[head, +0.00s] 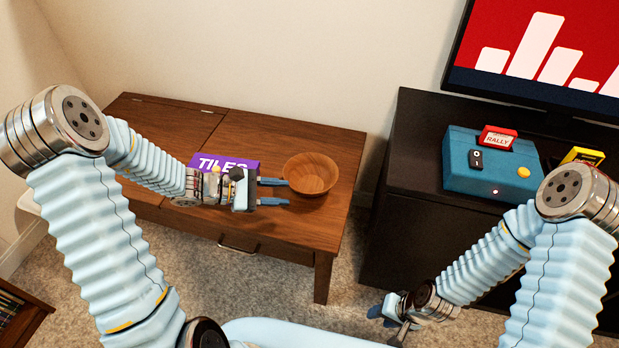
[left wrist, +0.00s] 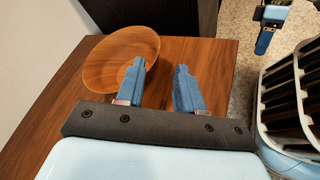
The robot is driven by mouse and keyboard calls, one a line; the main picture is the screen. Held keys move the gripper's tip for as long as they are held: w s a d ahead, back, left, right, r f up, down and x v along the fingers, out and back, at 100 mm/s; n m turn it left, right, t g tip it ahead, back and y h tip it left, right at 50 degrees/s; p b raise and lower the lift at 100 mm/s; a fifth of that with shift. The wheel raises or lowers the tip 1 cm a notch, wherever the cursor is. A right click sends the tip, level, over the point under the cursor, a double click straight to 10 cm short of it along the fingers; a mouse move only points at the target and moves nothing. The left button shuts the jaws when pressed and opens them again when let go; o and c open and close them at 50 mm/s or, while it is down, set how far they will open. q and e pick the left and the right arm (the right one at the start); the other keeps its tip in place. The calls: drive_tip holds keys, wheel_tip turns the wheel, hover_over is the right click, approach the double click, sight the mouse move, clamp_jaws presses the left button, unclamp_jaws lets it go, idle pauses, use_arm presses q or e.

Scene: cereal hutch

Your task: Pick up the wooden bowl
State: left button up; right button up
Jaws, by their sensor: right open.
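The wooden bowl (head: 312,172) sits upright and empty on the brown wooden table, near its right end. In the left wrist view the bowl (left wrist: 115,62) is at the upper left. My left gripper (head: 281,192) is open with nothing between its fingers, just left of the bowl. In the left wrist view one finger of the left gripper (left wrist: 160,82) overlaps the bowl's rim and the other is clear of it; I cannot tell whether it touches. My right gripper (head: 383,314) is low, beside the black cabinet, away from the bowl.
A purple TILES box (head: 205,160) lies on the wooden table (head: 240,130), partly behind my left gripper. A black cabinet (head: 420,150) to the right carries a teal box (head: 460,163), a red RALLY item (head: 498,138) and a screen (head: 550,50). The tabletop behind the bowl is clear.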

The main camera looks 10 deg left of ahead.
sight(306, 193)
use_arm(q)
drive_tip(key=x, duration=0.7)
drive_tip(key=shift+w+d, duration=0.25)
drive_tip(key=shift+w, duration=0.15)
clamp_jaws()
